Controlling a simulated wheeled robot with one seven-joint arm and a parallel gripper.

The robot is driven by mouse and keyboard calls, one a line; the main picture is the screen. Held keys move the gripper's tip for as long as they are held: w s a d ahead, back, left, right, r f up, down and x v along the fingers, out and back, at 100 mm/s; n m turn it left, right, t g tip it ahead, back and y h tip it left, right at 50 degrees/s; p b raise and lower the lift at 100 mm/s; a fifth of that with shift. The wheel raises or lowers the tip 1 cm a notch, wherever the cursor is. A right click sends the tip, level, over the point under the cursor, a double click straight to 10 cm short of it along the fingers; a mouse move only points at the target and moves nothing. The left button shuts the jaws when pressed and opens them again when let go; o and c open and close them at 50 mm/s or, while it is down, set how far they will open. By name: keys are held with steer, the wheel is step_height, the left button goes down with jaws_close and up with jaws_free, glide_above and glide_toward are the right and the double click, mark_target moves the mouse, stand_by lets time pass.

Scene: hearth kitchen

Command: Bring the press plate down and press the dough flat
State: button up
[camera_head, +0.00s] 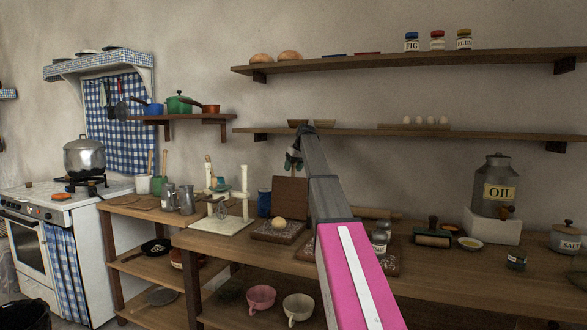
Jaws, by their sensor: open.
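A pale dough ball (278,223) sits on the dark base (267,235) of a hinged press on the wooden counter. The brown press plate (289,192) stands upright behind the dough, raised. My gripper (293,165) is open and empty in the picture, and appears just above the top edge of the plate. How far it is from the plate in depth is hard to tell.
A white-framed stand (225,205) with a wheel stands left of the press. A blue cup (264,203) is close behind. A shelf (360,131) with bowls runs behind my gripper.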

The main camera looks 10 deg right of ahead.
steer(key=shift+c, duration=0.3)
jaws_close()
steer(key=shift+s+a+r, duration=0.15)
steer(key=shift+s+a, duration=0.15)
steer(key=shift+s, duration=0.2)
steer(key=s+a+n+t+h, duration=0.1)
steer(key=s+a+t+h, duration=0.2)
steer(key=s+a+t, duration=0.55)
steer(key=s+a+f+h, duration=0.1)
steer(key=s+a+f, duration=0.2)
steer(key=s+f, duration=0.2)
steer(key=s+a+f+n+t+h, duration=0.1)
steer(key=s+a+f, duration=0.2)
steer(key=s+f, duration=0.2)
steer(key=shift+s+n, duration=0.3)
steer(key=shift+s, duration=1.25)
steer(key=shift+f, duration=0.1)
